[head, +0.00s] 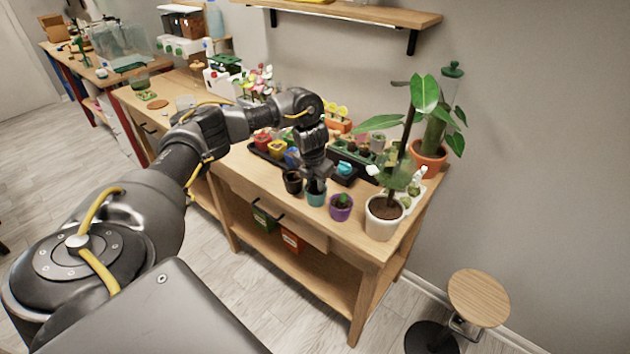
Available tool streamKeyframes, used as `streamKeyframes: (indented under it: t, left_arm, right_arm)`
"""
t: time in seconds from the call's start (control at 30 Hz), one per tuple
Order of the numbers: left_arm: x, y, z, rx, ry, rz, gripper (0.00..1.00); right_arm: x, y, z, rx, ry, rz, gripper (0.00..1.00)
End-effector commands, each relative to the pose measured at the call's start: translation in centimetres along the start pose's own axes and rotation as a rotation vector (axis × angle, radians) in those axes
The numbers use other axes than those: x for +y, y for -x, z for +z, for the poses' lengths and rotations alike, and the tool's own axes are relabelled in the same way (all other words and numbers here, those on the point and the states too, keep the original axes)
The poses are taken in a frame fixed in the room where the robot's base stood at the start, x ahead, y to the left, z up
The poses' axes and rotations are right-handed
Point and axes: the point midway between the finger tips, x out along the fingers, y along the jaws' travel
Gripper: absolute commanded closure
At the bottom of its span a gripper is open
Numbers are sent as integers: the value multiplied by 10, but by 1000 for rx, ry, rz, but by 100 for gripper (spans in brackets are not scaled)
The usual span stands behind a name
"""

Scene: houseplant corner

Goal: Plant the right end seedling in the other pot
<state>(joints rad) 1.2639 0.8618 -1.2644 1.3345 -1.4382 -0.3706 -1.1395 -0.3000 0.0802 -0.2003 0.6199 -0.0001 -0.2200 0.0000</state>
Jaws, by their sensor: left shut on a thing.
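My left gripper (315,181) points down at the teal pot (316,198) near the front edge of the bench. Its fingertips are at the pot's mouth, and it is shut on what seems to be a seedling, largely hidden by the fingers. A dark green tray (345,159) with small pots and seedlings lies behind, partly covered by my arm. My right gripper is not in view.
A white pot (382,219) with a tall leafy plant stands at the bench's right front corner. A terracotta pot (428,161) is behind it. A dark tray of coloured pots (277,147) lies left of my gripper. A stool (478,297) stands on the floor at right.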

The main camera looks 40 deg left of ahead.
Motion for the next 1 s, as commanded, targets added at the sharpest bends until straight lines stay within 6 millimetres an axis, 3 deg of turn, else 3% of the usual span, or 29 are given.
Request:
streamKeyframes:
  t: [0.37,0.4,0.57,0.77,0.9,1.0]
  left_arm:
    - [0,0,0,0,0,0,93]
    - [0,0,0,0,0,0,70]
    - [0,0,0,0,0,0,49]
    - [0,0,0,0,0,0,47]
    - [0,0,0,0,0,0,30]
    - [0,0,0,0,0,0,29]
  right_arm:
    - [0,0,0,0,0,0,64]
    - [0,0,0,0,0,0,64]
    - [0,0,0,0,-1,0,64]
    - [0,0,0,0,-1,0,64]
    - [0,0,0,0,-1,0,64]
    - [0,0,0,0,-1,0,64]
